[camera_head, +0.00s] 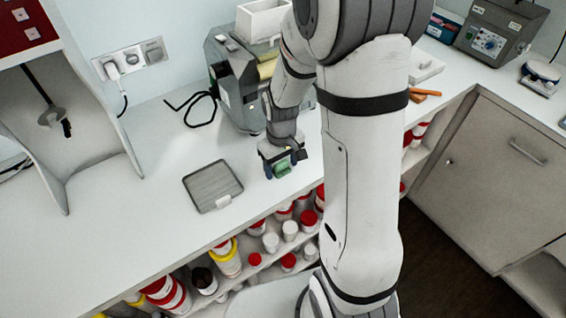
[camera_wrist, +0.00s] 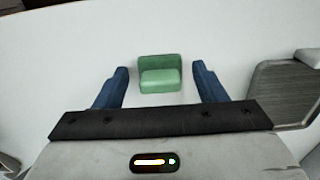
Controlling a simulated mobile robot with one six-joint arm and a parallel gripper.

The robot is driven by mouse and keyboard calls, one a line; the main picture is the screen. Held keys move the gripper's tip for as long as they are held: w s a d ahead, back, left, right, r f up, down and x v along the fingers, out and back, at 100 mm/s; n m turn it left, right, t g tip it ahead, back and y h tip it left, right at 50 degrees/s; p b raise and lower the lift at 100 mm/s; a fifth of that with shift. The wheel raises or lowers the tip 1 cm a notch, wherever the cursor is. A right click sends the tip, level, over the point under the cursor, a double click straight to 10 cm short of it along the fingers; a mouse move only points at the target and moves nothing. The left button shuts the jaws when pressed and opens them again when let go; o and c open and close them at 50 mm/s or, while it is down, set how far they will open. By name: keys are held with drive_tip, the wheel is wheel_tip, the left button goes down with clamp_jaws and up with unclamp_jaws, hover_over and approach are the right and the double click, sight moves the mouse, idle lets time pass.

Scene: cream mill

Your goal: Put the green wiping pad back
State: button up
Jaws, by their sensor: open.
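The green wiping pad (camera_wrist: 160,74) lies on the white worktop, a small block with a raised back part. In the wrist view it sits centred between the tips of my gripper's (camera_wrist: 160,70) two blue fingers, with a gap on each side. My gripper is open. In the head view my gripper (camera_head: 279,166) is low over the worktop, with the green pad (camera_head: 283,168) at its fingers. Whether the fingers touch the worktop I cannot tell.
A grey tray (camera_head: 206,183) with a white piece at its corner lies to the left of my gripper; it also shows at the right of the wrist view (camera_wrist: 285,92). A grey machine (camera_head: 238,85) stands behind. Several jars (camera_head: 228,258) fill the shelf below.

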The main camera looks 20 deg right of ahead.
sight(281, 163)
drive_tip(key=shift+r, duration=0.1)
wheel_tip(281, 163, up, 11)
drive_tip(key=s+r+m+t, duration=0.1)
drive_tip(key=s+r, duration=0.2)
drive_tip(key=s, duration=0.4)
drive_tip(key=s+r+m+t, duration=0.2)
drive_tip(key=s+r, duration=0.2)
drive_tip(key=s, duration=0.3)
drive_tip(key=shift+d+m, duration=0.25)
drive_tip(key=shift+m, duration=0.05)
